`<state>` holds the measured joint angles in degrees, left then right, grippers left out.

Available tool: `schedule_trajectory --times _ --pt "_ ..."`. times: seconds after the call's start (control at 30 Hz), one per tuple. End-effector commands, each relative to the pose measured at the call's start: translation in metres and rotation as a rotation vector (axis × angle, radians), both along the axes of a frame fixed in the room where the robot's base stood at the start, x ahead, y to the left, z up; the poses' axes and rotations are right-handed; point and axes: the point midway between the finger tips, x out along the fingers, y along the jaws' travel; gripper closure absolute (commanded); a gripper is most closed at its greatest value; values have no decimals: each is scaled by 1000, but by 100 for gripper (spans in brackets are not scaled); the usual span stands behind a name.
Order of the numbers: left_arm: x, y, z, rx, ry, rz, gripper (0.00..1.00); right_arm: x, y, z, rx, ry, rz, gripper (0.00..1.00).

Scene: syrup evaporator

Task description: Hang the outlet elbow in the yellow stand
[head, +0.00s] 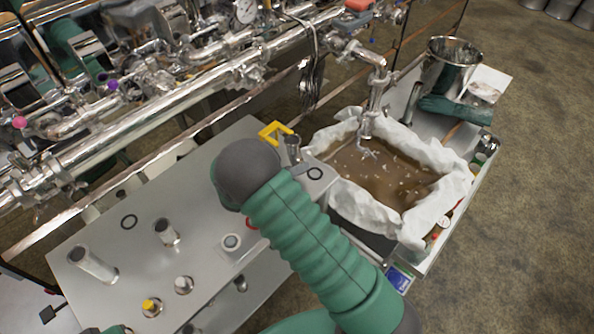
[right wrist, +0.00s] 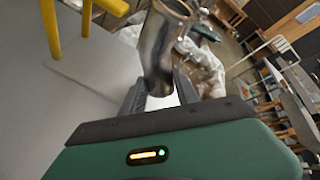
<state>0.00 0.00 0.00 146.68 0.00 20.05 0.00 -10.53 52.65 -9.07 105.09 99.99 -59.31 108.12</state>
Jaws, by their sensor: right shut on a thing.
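The outlet elbow (right wrist: 157,50) is a shiny steel pipe piece with a flared rim, held upright between the dark fingers of my right gripper (right wrist: 160,92). In the head view a steel pipe end (head: 293,148), which looks like the same elbow, shows just past my arm. The yellow stand (head: 275,132) is a bent yellow frame on the steel table, just left of that pipe end. In the right wrist view the stand (right wrist: 86,18) rises at the upper left, apart from the elbow. My right arm hides its gripper in the head view. My left gripper is out of view.
A cloth-lined pan of brown liquid (head: 350,205) stands right of the table, under a steel spout (head: 377,95). Several fittings, including a steel tube (head: 93,264), stand on the table (head: 125,240). Steel piping (head: 130,125) runs along the back. A steel bucket (head: 448,68) is at upper right.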

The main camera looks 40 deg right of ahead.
Motion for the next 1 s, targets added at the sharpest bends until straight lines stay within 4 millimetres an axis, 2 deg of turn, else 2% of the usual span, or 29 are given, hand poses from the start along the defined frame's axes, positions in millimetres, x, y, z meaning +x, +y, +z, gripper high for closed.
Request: schedule_trajectory --times 0.27,1.0 --pt "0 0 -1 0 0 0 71 2 0 0 -1 -1 0 100" --pt "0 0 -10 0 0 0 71 28 4 0 -1 0 1 100"
